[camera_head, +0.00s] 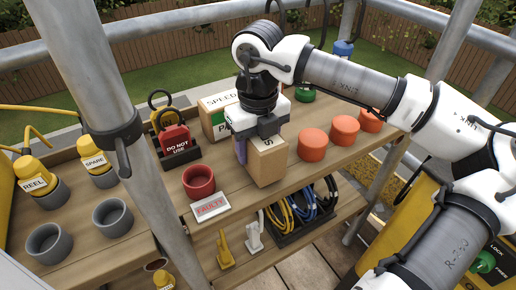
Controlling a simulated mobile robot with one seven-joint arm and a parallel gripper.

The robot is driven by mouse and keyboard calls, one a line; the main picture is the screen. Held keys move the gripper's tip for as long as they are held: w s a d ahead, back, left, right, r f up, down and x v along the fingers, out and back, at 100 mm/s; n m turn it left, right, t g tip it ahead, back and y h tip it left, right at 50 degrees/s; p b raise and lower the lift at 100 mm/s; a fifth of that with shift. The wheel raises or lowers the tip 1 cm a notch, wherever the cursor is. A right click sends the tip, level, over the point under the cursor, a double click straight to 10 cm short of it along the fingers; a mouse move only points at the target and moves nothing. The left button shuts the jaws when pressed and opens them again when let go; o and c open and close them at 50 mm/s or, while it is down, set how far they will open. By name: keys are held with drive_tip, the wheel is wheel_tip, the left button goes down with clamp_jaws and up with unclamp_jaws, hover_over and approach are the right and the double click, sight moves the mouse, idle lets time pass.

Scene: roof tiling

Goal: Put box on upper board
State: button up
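A brown cardboard box (267,165) with a dark letter on its top is at the middle of the upper board (290,178), near its front edge. My gripper (258,142) comes down on it from above. One purple-grey finger lies against the box's left side; the other finger is hidden. The gripper looks shut on the box. The box looks upright, its base at or just above the board; I cannot tell if it touches. A second cardboard box (216,124) with a green patch and "SPEED" lettering stands behind, partly hidden by my gripper.
Close by on the board are a red cup (199,182), a white-and-red sign (211,207), a red "DO NOT USE" lock (176,142) and orange cylinders (313,144). A scaffold pole (103,85) stands left. A cable tray (300,225) and yellow clip (224,250) are below.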

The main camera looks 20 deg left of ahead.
drive_tip(key=shift+f, duration=0.5)
drive_tip(key=shift+f, duration=0.15)
drive_tip(key=o, duration=1.5)
drive_tip(key=shift+c, duration=0.2)
wheel_tip(320, 180, up, 12)
drive_tip(key=shift+r, duration=0.15)
drive_tip(key=shift+p, duration=0.3)
